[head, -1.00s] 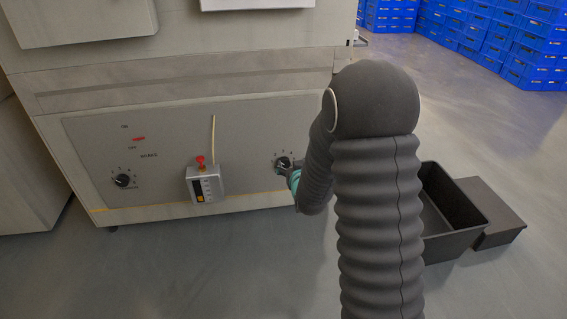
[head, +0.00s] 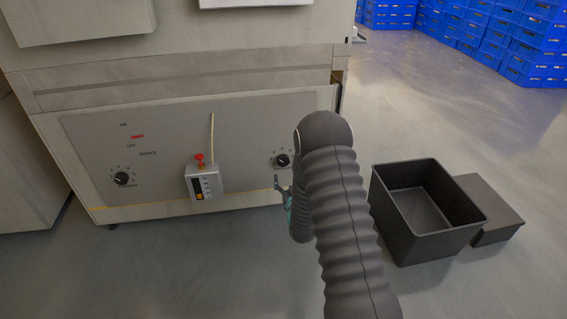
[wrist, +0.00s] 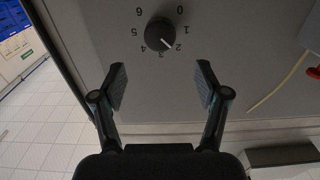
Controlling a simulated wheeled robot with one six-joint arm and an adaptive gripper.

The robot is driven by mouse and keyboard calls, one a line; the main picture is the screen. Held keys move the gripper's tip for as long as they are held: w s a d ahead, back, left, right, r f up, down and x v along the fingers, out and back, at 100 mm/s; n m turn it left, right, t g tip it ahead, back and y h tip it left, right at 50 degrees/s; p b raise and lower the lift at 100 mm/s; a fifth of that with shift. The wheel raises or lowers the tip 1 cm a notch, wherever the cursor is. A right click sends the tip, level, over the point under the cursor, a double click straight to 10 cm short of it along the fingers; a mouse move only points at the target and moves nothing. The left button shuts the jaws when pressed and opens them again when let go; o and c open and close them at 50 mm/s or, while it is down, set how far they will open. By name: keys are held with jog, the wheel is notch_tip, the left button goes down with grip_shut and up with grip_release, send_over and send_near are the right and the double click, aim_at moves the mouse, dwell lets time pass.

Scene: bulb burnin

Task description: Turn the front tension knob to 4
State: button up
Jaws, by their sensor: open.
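A round black knob (head: 282,160) sits at the right of the machine's grey front panel. In the wrist view this knob (wrist: 160,35) shows upside down with a 0 to 6 scale around it. Its white pointer mark lies between 2 and 3. My gripper (head: 283,188) is just below the knob in the head view. In the wrist view my gripper (wrist: 163,78) is open and empty, with the knob beyond its fingertips and apart from them. A second black knob (head: 122,179) is at the panel's left. The knobs' labels are too small to read.
A small grey box with a red button (head: 205,184) stands out from the panel left of my gripper. An open dark bin (head: 440,240) and a dark box (head: 488,205) are on the floor at right. Blue crates (head: 500,35) are stacked behind. Floor before the panel is clear.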

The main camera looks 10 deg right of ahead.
aim_at(284, 161)
jog(key=w, duration=0.9)
jog(key=shift+w, duration=0.3)
jog(key=c, duration=1.2)
jog(key=shift+o, duration=0.2)
